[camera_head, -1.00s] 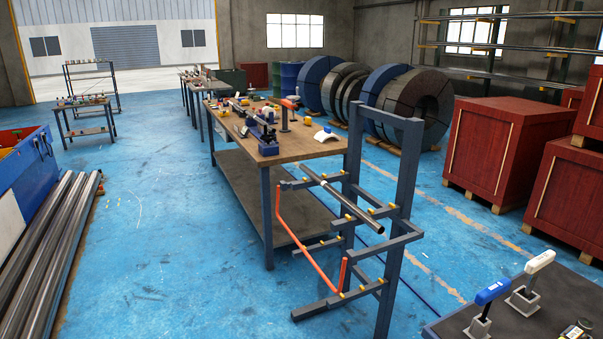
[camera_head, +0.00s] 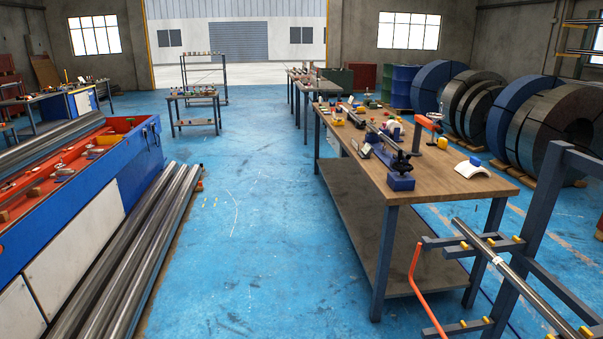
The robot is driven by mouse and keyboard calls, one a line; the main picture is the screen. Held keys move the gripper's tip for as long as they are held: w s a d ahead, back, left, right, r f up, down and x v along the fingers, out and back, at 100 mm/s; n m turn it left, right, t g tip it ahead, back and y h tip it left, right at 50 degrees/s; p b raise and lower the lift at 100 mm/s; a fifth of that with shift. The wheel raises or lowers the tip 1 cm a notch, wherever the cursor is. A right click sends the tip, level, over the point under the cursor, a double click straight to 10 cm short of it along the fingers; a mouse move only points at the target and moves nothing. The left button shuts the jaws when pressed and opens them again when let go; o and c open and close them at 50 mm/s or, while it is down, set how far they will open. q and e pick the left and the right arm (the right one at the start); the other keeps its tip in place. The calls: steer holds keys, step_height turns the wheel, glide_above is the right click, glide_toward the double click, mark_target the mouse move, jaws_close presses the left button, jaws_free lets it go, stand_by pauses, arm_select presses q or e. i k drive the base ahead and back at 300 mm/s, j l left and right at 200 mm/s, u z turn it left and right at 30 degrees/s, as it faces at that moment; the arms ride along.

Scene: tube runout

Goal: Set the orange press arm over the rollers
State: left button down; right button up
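On the wooden workbench (camera_head: 440,188) at the right stands a blue fixture (camera_head: 390,160) with a dark clamp part at its near end and a long tube or rail running back from it. An orange arm-like part (camera_head: 428,124) sits on a dark upright just right of the fixture; I cannot tell for sure that it is the press arm. Rollers are too small to make out. Neither of my grippers is in view.
Long steel pipes (camera_head: 140,250) lie on the floor beside a blue and orange machine (camera_head: 135,150) at the left. The blue floor (camera_head: 250,250) between is clear.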

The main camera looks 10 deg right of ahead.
mark_target(426, 122)
steer(key=i+z, duration=0.1)
steer(key=i, duration=0.4)
steer(key=i+j+z, duration=0.15)
steer(key=i, duration=0.3)
steer(key=i+j+z, duration=0.1)
steer(key=i, duration=0.4)
steer(key=i+j+z, duration=0.3)
steer(key=i+z, duration=0.2)
steer(key=i+j+z, duration=0.95)
steer(key=j, duration=0.25)
